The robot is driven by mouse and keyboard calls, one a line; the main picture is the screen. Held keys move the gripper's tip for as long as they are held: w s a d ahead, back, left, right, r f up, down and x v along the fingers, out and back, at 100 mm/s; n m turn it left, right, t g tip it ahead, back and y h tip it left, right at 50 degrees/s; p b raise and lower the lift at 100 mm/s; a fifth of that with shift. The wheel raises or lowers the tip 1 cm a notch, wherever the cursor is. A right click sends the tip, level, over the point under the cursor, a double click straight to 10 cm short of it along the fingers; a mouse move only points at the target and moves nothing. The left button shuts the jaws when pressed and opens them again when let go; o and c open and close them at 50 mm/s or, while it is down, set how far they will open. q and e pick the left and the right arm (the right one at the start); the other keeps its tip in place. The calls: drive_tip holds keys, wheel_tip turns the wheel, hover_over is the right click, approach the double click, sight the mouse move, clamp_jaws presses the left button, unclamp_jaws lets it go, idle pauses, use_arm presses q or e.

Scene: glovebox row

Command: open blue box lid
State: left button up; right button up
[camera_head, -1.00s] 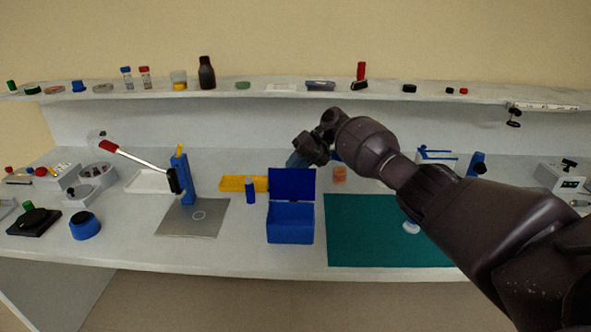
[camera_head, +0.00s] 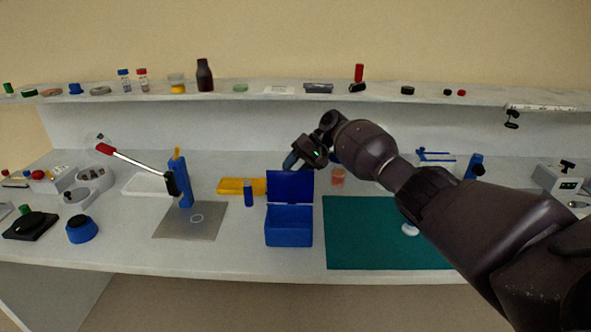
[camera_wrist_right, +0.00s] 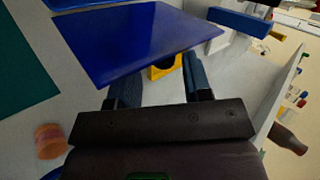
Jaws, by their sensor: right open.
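The blue box (camera_head: 289,226) stands on the bench, left of the green mat. Its lid (camera_head: 290,187) is raised, standing roughly upright at the back edge of the box. My right gripper (camera_head: 291,161) is just above and behind the lid's top edge. In the right wrist view the lid (camera_wrist_right: 135,40) is a broad blue panel beyond the fingertips, and my right gripper (camera_wrist_right: 160,76) shows two spread fingers with nothing held between them. I cannot tell whether a finger touches the lid. My left gripper is out of view.
The green mat (camera_head: 350,245) lies right of the box. An orange jar (camera_head: 338,177) stands behind the mat. A small blue bottle (camera_head: 248,194) and a yellow block (camera_head: 232,186) are left of the lid. A red-handled lever press (camera_head: 185,182) stands farther left.

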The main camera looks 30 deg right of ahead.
drive_tip(key=v, duration=1)
drive_tip(key=shift+d+r, duration=0.2)
drive_tip(key=shift+s, duration=0.1)
